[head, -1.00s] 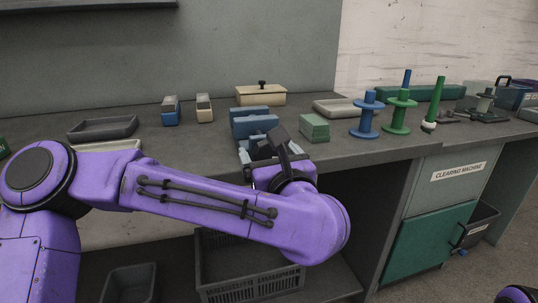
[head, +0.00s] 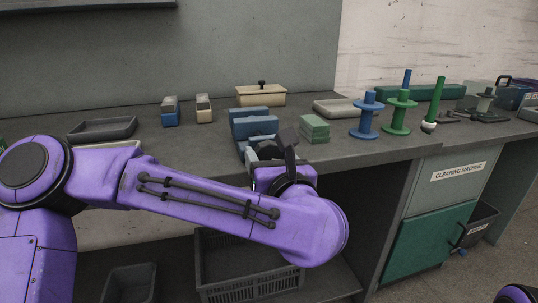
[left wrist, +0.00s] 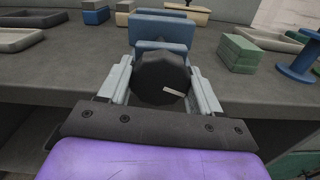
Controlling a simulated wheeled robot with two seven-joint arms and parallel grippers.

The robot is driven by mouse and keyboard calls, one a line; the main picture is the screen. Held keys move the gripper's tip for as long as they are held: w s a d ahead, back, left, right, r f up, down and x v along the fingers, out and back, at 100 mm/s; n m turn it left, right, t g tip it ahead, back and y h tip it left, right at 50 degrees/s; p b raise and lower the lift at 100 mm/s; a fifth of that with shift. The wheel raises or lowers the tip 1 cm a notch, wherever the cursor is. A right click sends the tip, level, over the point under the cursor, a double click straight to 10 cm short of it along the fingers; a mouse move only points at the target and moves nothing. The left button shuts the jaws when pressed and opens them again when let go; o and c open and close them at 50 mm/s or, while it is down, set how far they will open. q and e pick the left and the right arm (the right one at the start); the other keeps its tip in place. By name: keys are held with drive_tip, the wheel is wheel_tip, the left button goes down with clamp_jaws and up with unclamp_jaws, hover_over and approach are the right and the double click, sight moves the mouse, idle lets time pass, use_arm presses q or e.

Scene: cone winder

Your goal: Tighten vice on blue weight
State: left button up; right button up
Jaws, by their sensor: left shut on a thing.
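The blue vice (head: 254,126) stands near the bench's front edge, with two upright blue jaw plates; it also shows in the left wrist view (left wrist: 164,27). Its round black knob (left wrist: 160,72), with a white mark, faces my left gripper. My left gripper (left wrist: 162,82) has a pale finger on each side of the knob and is shut on it. In the head view the gripper (head: 268,152) is partly hidden by its own dark parts. I cannot make out a separate blue weight between the jaws. My right gripper is out of view.
A green block stack (head: 314,128) stands close right of the vice. Blue (head: 367,118) and green (head: 398,115) spools stand farther right. A blue-and-grey block (head: 170,112), a cream-and-grey block (head: 204,108) and a lidded cream box (head: 261,96) stand behind. A dark tray (head: 102,128) lies left.

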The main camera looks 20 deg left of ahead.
use_arm(q)
drive_tip(key=shift+r+m+p, duration=0.15)
drive_tip(key=shift+m+p, duration=0.45)
drive_tip(key=shift+m, duration=0.65)
drive_tip(key=shift+r+m+p, duration=0.15)
drive_tip(key=shift+m+p, duration=0.45)
drive_tip(key=shift+m, duration=0.65)
drive_tip(key=o, duration=1)
drive_tip(key=shift+d, duration=0.1)
drive_tip(key=shift+f, duration=0.1)
